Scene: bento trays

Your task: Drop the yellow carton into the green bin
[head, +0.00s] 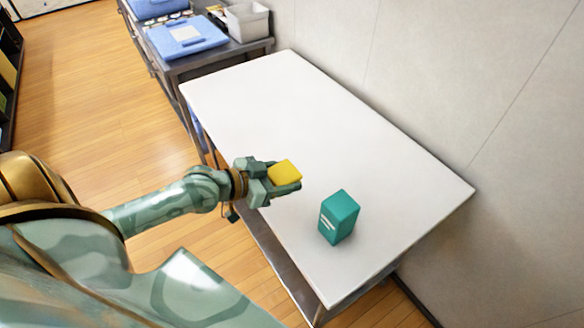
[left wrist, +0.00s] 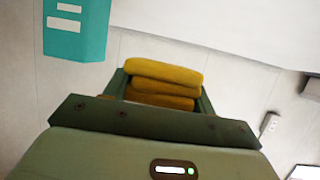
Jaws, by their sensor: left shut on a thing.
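My left gripper (head: 288,184) is shut on the yellow carton (head: 285,171) and holds it over the near left edge of the white table. In the left wrist view the yellow carton (left wrist: 163,74) sits between the two fingers and looks ridged on its near side. The green bin (head: 339,217) is a teal, upright, box-shaped thing with white marks on its side. It stands on the table to the right of the gripper, apart from it. It also shows in the left wrist view (left wrist: 77,38) at the upper left. Its inside cannot be seen. My right gripper is not in view.
The white table (head: 290,110) is clear apart from the green bin. A wall (head: 430,80) runs along its right side. A grey side table behind holds blue trays (head: 186,36) and a light grey box (head: 247,22). Wooden floor is at left.

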